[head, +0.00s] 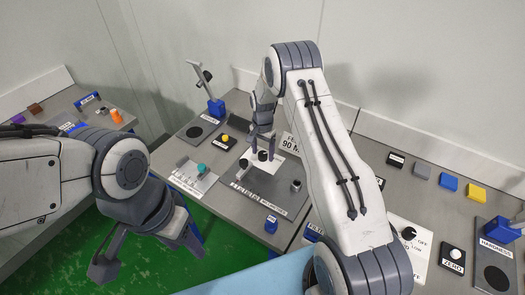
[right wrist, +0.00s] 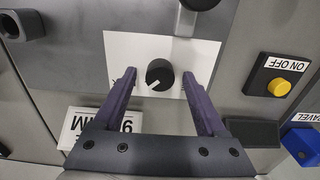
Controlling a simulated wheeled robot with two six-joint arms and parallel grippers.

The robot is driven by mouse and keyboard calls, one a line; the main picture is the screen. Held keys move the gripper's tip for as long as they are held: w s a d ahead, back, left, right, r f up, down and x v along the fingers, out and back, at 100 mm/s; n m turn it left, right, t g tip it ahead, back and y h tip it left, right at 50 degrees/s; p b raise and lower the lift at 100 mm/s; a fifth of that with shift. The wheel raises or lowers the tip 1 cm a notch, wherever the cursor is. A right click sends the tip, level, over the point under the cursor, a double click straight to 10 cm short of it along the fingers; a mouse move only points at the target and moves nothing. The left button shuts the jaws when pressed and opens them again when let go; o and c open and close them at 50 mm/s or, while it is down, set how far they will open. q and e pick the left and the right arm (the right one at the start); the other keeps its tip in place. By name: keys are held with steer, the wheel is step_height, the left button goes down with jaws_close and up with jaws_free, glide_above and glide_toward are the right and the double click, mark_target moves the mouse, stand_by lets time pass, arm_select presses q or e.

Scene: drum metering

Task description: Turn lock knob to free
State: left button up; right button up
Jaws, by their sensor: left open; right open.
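A round black knob (right wrist: 160,75) with a white pointer mark sits on a white plate (right wrist: 205,55) in the right wrist view. Its mark points to the lower left in that view. The plate's lettering is mostly hidden, so I cannot read a lock or free label. My right gripper (right wrist: 159,78) is open, with one finger on each side of the knob and gaps visible on both sides. In the head view the right gripper (head: 262,143) is over the panel at this black knob (head: 263,155). My left gripper (head: 150,255) is open and empty above the green floor.
A second dark knob (right wrist: 200,4) is at the top of the wrist view. A yellow button (right wrist: 279,87) labelled ON OFF is to the right.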

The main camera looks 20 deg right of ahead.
jaws_close()
steer(key=shift+n, duration=0.3)
steer(key=n+b, duration=0.2)
steer(key=shift+n, duration=0.4)
steer(key=n+b, duration=0.1)
steer(key=n, duration=0.3)
steer(key=shift+b, duration=0.35)
steer(key=n+b, duration=0.1)
steer(key=n, duration=0.4)
steer(key=shift+n, duration=0.4)
steer(key=n+b, duration=0.1)
steer(key=n, duration=0.3)
steer(key=shift+n, duration=0.3)
